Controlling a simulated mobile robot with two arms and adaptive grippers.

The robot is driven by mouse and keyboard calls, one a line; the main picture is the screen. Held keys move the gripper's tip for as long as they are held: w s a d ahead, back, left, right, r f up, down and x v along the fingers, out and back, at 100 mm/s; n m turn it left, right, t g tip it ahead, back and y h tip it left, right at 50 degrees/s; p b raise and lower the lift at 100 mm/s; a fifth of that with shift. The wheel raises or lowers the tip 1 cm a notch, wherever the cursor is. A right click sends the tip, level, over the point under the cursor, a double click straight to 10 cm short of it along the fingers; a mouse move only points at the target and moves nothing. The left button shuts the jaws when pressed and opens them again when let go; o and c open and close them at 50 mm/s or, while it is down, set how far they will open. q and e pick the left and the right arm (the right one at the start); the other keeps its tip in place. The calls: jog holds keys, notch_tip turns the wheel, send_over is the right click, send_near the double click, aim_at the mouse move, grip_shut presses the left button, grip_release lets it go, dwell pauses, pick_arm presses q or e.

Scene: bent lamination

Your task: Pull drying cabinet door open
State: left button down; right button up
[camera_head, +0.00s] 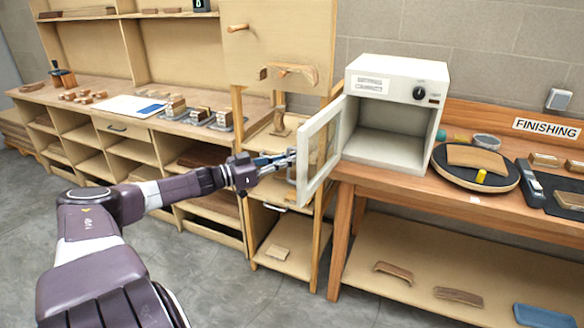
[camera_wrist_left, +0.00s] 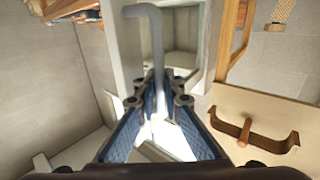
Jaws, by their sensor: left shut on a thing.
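The drying cabinet (camera_head: 398,70) is a white box on the wooden workbench, with a knob at its upper right. Its door (camera_head: 318,150), a white frame with a glass pane, stands swung open to the left, and the empty interior shows. My left gripper (camera_head: 291,158) is at the door's outer face, shut on the door handle. In the left wrist view, the grey bar handle (camera_wrist_left: 157,60) runs down between the fingers (camera_wrist_left: 160,98) of that gripper. The fingers hide part of the handle. My right gripper is in neither view.
The finishing bench (camera_head: 360,173) holds a round turntable (camera_head: 447,180) with a curved wood piece, a grey bowl (camera_head: 486,142) and a dark tray at right. A wooden shelf rack (camera_head: 262,215) stands left of the door. The grey floor in front is clear.

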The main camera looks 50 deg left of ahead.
pick_arm(q)
jog(key=shift+s+a+f+h, duration=0.15)
jog(key=shift+a+f+h, duration=0.15)
jog(key=shift+a+f, duration=0.1)
jog(key=shift+r, duration=0.1)
jog(key=c, duration=2.1)
grip_release()
jog(key=shift+s+a+r, duration=0.1)
jog(key=shift+s+r, duration=0.05)
jog(key=shift+r, duration=0.1)
jog(key=shift+v, duration=6)
